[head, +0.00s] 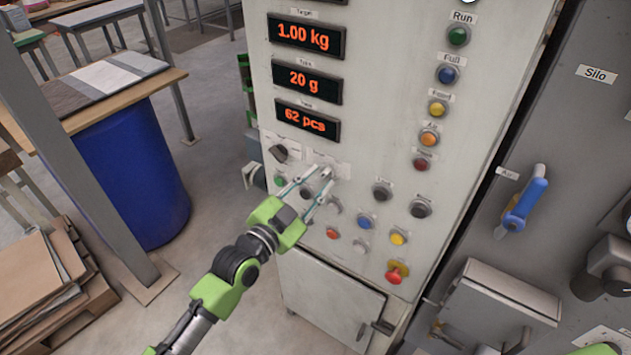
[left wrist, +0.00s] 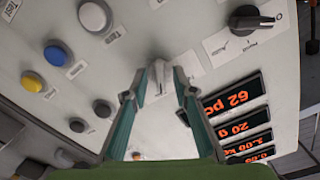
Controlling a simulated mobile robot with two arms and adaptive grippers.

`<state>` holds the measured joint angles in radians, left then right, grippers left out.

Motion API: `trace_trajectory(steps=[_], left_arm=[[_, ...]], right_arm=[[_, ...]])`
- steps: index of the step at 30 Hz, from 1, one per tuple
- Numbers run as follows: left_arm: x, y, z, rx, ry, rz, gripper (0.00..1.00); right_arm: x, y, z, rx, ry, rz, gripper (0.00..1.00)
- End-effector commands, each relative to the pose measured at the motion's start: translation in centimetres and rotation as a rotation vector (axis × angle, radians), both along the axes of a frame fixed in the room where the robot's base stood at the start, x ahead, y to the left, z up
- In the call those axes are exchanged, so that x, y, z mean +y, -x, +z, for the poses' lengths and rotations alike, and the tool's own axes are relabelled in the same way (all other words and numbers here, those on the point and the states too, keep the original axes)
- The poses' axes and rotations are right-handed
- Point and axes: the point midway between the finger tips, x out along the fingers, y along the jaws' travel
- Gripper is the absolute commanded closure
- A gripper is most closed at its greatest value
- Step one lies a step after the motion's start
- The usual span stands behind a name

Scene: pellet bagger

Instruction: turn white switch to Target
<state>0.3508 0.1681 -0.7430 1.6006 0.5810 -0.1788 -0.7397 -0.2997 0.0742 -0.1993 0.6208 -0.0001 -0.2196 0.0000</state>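The white switch (head: 326,172) is on the light grey control panel (head: 375,110), below the red number displays. It also shows in the left wrist view (left wrist: 160,72), just beyond and between the fingertips. My left gripper (head: 322,178) is open and reaches up to the panel, one finger on each side of the switch. In the left wrist view the left gripper (left wrist: 160,88) shows a gap between its fingers and no clear contact. The small label by the switch is too blurred to read, so I cannot tell its setting.
A black rotary switch (head: 278,152) sits left of the white one. Several coloured buttons, such as a blue one (head: 365,222), and a red emergency knob (head: 396,273) are nearby. A blue-handled lever (head: 525,205) is on the right; a blue barrel (head: 130,170) stands left.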

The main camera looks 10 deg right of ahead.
Motion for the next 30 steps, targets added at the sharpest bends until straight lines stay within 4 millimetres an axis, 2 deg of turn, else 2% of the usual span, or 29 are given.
trace_trajectory(steps=[3, 6, 20, 30], left_arm=[[0.01, 0.02, -0.01, 0.000, 0.000, 0.000, 0.74], [0.03, 0.02, -0.03, 0.000, 0.000, 0.000, 1.00], [0.04, 0.03, -0.08, 0.033, 0.032, 0.000, 1.00], [0.01, 0.09, -0.19, 0.201, 0.195, 0.001, 1.00]], right_arm=[[-0.02, 0.00, -0.01, 0.000, 0.000, 0.000, 0.60], [-0.06, 0.02, -0.01, 0.000, 0.001, 0.001, 0.60], [-0.66, 0.05, -0.05, 0.001, 0.008, 0.003, 0.60], [-0.64, 0.08, -0.21, 0.001, 0.008, 0.003, 0.60]])
